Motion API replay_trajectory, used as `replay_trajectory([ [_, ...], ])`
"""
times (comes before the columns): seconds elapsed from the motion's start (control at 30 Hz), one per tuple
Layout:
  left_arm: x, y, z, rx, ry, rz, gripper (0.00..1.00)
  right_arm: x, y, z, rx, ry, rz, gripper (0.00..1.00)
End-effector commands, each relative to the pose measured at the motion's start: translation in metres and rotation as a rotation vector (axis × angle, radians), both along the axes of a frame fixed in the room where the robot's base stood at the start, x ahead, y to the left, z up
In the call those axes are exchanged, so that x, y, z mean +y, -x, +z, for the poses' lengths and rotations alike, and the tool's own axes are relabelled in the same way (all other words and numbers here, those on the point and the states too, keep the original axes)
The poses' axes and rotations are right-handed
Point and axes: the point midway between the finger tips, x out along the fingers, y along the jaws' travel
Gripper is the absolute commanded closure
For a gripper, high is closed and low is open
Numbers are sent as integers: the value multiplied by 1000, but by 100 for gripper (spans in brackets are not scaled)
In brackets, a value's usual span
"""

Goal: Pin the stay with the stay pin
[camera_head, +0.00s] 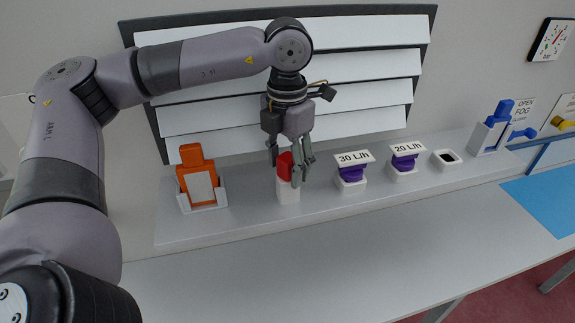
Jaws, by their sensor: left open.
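My left gripper (289,166) points down from my left arm with its fingers open around a red piece (284,167). The red piece stands in a white block (288,193) on the ledge. The fingers partly hide the red piece, and I cannot tell whether they touch it. No label shows which thing is the stay or the stay pin; the red piece may be the pin. A slatted white louvre (370,66) in a dark frame is on the wall behind, partly hidden by my arm. My right gripper is not in view.
An orange piece with a white plate (201,188) stands left on the ledge (240,222). To the right are purple knobs marked 30 L/h (351,173) and 20 L/h (403,162), a white socket (446,159) and a blue piece (495,125). The front counter (330,265) is clear.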

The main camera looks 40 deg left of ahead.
Motion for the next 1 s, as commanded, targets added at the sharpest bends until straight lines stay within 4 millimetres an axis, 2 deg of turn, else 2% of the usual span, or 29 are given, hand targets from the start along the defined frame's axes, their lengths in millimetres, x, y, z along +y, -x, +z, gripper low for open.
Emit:
replay_trajectory([
  [0.07, 0, 0, 0, 0, 0, 0, 52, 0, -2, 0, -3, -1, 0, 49],
  [0.77, 0, 0, 1, 0, 0, 0, 98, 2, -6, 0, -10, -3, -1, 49],
  [1.0, 0, 0, 1, -1, 0, 0, 100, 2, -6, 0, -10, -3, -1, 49],
])
